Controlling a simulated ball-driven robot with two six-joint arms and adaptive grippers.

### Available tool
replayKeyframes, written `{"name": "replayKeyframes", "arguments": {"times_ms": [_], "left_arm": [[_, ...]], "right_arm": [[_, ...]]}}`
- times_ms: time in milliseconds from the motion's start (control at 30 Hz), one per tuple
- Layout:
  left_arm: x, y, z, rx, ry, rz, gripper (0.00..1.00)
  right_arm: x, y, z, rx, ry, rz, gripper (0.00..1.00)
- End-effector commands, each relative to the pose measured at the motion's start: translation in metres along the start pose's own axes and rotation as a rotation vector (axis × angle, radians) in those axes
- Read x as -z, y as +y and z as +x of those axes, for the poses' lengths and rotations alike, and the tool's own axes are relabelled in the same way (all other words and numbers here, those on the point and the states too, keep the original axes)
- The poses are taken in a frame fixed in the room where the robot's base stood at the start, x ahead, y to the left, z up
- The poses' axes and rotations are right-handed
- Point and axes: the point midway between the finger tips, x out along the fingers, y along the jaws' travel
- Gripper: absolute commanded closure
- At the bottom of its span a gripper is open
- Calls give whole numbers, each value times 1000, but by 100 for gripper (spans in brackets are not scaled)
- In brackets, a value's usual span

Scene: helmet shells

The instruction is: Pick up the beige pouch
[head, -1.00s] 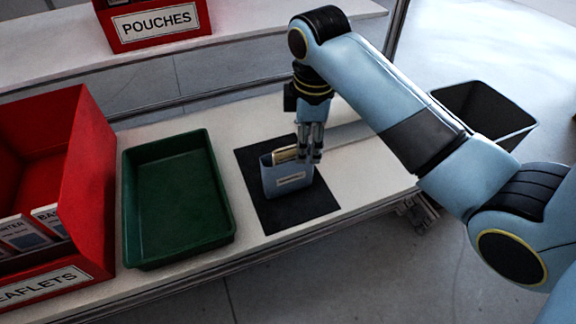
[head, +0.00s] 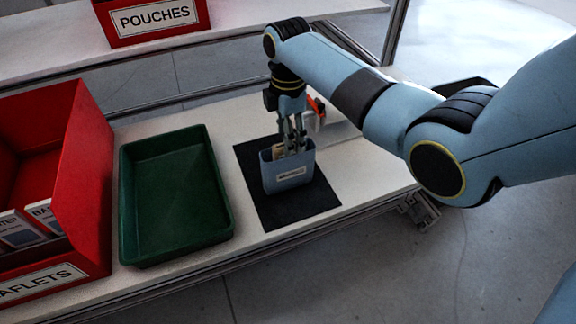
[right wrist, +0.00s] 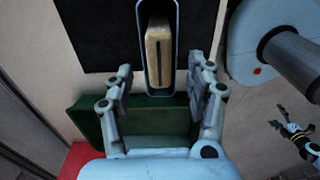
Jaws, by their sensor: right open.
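The beige pouch (right wrist: 158,60) stands in a narrow blue holder (head: 288,178) with a pale label on its front. In the head view only a small part of the pouch (head: 278,151) shows above the holder's rim, partly behind my fingers. My right gripper (head: 293,148) points down at the holder's opening. In the right wrist view its two fingers (right wrist: 161,82) are spread wide, with the pouch and holder seen between and ahead of them. They appear empty; the exact height over the pouch is hard to tell.
The holder stands on a black mat (head: 315,208). A green tray (head: 222,220) and a red leaflets box (head: 85,190) are to its left. A pale device with an orange-red part (head: 318,106) is behind right. A red pouches bin (head: 155,35) sits on the upper shelf.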

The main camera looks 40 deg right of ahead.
Motion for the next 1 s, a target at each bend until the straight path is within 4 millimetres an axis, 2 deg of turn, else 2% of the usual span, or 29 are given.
{"name": "replayKeyframes", "arguments": {"times_ms": [100, 367, 800, 1000], "left_arm": [[-1, 0, 5, 0, -2, 0, 0], [-1, 0, 4, 0, -2, 0, 0], [-1, 0, 4, 0, -2, 0, 0], [-2, 0, 4, 0, -2, 0, 0]], "right_arm": [[0, 0, 14, 0, 0, 0, 44], [0, 0, 16, -1, 0, 0, 44], [0, 0, 16, -1, 0, 0, 100], [0, 0, 16, -2, 0, 0, 100]]}}
